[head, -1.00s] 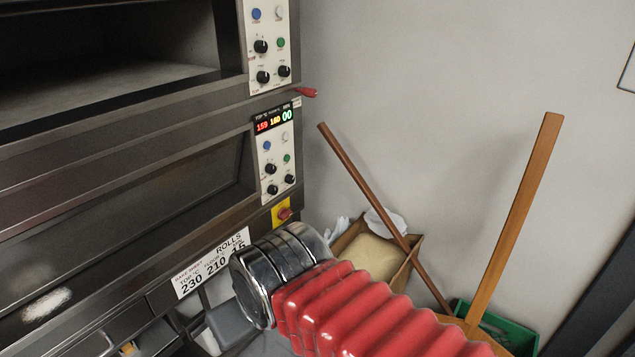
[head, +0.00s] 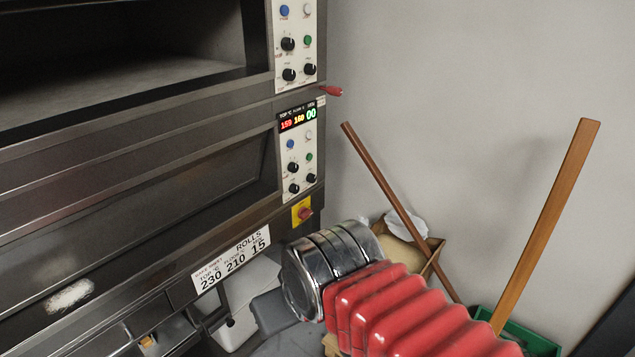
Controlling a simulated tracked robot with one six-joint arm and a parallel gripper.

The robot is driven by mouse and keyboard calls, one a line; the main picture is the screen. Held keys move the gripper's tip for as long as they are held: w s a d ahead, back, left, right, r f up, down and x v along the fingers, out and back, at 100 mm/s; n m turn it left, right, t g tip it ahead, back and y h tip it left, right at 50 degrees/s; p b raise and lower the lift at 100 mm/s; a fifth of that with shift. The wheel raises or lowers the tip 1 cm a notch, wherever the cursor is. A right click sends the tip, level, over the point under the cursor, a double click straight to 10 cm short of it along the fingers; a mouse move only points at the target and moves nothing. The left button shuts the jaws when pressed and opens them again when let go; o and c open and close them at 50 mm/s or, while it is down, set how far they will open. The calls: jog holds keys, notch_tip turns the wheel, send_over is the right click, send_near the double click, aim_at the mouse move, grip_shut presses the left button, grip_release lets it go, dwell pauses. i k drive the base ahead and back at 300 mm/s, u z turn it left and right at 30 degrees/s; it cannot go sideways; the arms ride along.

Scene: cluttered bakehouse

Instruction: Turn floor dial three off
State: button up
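The lower oven control panel (head: 301,161) has a lit display (head: 297,119) reading 159, 160 and 00. Below it are a black upper dial (head: 293,167), a black lower left dial (head: 294,188) and a black lower right dial (head: 311,178). The panel above has similar dials, the upper one (head: 288,44) among them. The dial labels are too small to read, so I cannot tell which is floor dial three or its setting. My arm, with red bellows and a chrome joint, is below and right of the lower panel, apart from it. My gripper's fingers do not show.
A red knob on a yellow plate (head: 304,212) is just above my arm's chrome joint. A red handle (head: 330,90) juts from the oven's right edge. Two wooden poles (head: 388,193) (head: 546,225) lean at the right, by a cardboard box (head: 436,246) and a green crate (head: 530,340).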

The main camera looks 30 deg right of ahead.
aim_at(311, 177)
jog(key=u, duration=0.05)
jog(key=i, duration=1)
jog(key=z, duration=0.05)
